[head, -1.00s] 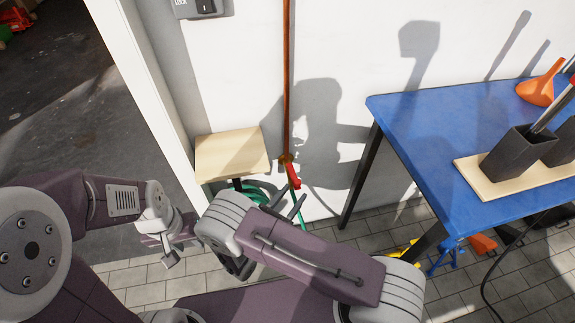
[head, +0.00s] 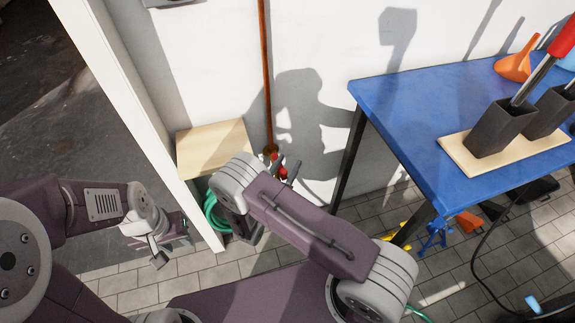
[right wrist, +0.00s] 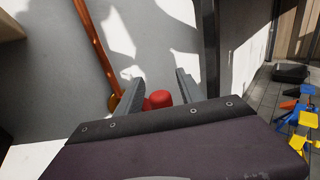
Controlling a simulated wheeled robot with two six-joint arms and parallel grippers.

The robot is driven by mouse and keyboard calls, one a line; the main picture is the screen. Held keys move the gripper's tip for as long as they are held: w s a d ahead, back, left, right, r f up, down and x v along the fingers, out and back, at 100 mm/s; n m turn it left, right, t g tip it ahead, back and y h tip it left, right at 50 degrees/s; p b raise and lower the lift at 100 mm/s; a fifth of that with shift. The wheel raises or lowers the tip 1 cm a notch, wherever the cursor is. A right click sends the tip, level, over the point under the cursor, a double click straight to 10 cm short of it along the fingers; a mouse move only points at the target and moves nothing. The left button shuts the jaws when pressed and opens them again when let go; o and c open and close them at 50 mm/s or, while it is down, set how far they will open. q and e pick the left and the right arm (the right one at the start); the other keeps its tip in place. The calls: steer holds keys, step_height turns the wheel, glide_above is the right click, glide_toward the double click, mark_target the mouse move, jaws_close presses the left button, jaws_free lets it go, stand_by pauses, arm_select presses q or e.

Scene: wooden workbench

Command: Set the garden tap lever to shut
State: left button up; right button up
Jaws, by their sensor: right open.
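The garden tap (head: 269,151) is brass, at the foot of a copper pipe on the white wall. Its red lever (head: 282,172) points down and to the right, partly hidden by my right gripper (head: 288,165). In the right wrist view, the red lever end (right wrist: 158,99) shows between the two open fingers of my right gripper (right wrist: 159,76), and the brass tap (right wrist: 113,102) is left of them. I cannot tell whether a finger touches the lever. My left gripper (head: 158,250) hangs low at the left, away from the tap; its jaw opening is unclear.
A wooden board (head: 212,148) juts out left of the pipe, with a green hose (head: 214,215) below it. A blue table (head: 400,110) carrying dark holders (head: 500,130) stands at the right. Its dark leg (head: 347,160) is right of the tap.

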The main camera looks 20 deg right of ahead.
jaws_close()
stand_by(1.3)
